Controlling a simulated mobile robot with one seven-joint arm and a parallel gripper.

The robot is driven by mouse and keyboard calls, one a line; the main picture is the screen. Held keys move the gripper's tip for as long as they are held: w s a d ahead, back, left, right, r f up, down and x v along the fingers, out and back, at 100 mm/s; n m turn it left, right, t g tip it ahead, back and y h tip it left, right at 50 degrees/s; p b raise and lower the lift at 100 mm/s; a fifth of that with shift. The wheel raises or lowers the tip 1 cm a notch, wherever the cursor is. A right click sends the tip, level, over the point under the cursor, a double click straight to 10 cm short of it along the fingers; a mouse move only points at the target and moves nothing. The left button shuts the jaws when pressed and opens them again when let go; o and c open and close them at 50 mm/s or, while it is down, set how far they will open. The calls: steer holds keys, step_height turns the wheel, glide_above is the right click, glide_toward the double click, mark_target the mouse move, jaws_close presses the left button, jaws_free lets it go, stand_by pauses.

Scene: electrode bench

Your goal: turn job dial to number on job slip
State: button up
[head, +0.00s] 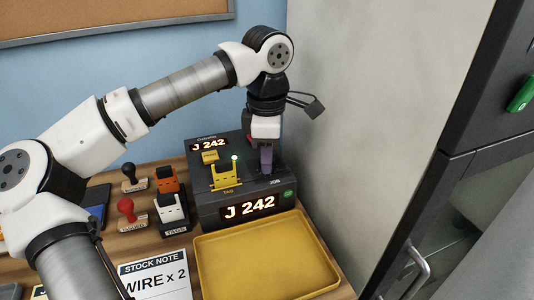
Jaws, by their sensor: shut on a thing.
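A dark control box (207,212) stands on the wooden bench with "JOB" lettered on its top at the right. A purple upright piece (266,160), seemingly the job dial, rises above that lettering. My gripper (265,148) is over it, pointing down and shut on it; the arm hides part of the contact. The front display (249,207) reads "J 242" in lit figures. A smaller panel (208,145) at the back of the box also reads "J 242". I cannot make out a paper marked as the job slip.
An empty yellow tray (265,262) lies in front. Tag blocks (172,210), stamps (127,210) and a stock note (157,279) reading "WIRE x 2" are left. A wall is close right.

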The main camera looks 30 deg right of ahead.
steer(key=o, duration=1)
steer(key=shift+c, duration=0.2)
steer(key=shift+r, duration=0.1)
step_height(320, 180, up, 14)
